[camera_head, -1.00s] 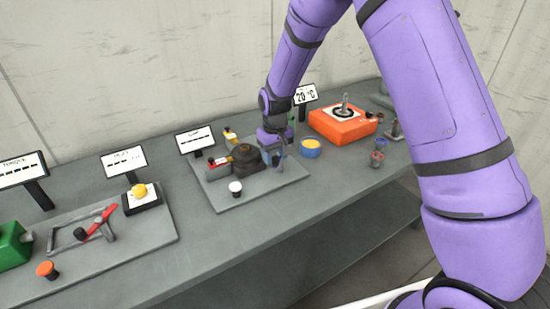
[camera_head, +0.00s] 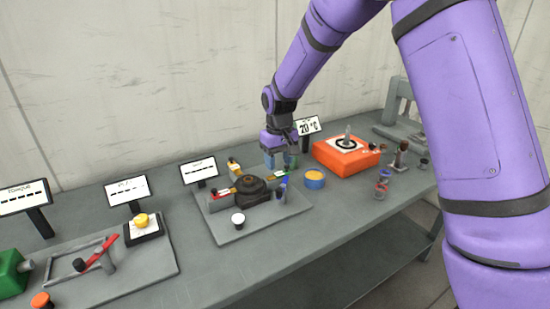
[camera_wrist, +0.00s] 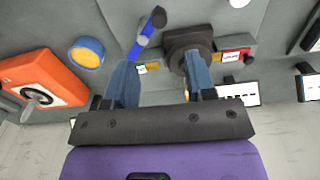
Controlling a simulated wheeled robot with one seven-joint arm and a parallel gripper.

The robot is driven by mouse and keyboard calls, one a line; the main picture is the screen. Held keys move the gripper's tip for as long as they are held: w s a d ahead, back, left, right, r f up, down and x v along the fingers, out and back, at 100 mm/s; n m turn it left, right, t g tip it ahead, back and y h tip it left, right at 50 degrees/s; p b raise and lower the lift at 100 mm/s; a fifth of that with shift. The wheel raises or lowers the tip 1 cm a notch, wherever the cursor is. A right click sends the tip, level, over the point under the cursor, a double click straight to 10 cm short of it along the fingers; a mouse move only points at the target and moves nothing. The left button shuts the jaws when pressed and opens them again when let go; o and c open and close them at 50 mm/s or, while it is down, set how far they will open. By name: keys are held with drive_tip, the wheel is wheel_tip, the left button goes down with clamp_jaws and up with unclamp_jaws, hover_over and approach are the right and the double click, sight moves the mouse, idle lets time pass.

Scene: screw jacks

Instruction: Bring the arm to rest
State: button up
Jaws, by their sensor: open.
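My gripper (camera_head: 280,155) is at the end of my purple arm, above the back of the bench near the dark round device (camera_head: 252,188). Its two blue fingers (camera_wrist: 160,82) are apart in the wrist view, with nothing held between them. Beyond the fingers, the wrist view shows a blue-handled part (camera_wrist: 147,32) and the dark device (camera_wrist: 188,40).
The grey bench (camera_head: 200,262) carries an orange box (camera_head: 345,156) with an upright lever, a blue-and-yellow round pot (camera_head: 314,180), a white-topped knob (camera_head: 238,221), a red lever (camera_head: 101,253) and a green block (camera_head: 10,272). Several small display signs (camera_head: 199,170) stand along the back.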

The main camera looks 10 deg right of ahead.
drive_tip(key=s+d+r+m+t, duration=0.1)
drive_tip(key=s+d+r, duration=0.3)
drive_tip(key=s+r, duration=0.4)
drive_tip(key=s+d+r+m+t, duration=0.1)
drive_tip(key=s+d+r, duration=0.45)
drive_tip(key=r, duration=0.35)
drive_tip(key=s+d+r+t, duration=0.1)
drive_tip(key=s+d+r, duration=0.1)
drive_tip(key=s, duration=0.9)
drive_tip(key=s+d+r+m+t, duration=0.1)
drive_tip(key=s+d+r+t, duration=0.1)
drive_tip(key=s, duration=0.8)
drive_tip(key=shift+s+d+r, duration=0.35)
drive_tip(key=shift+d, duration=0.1)
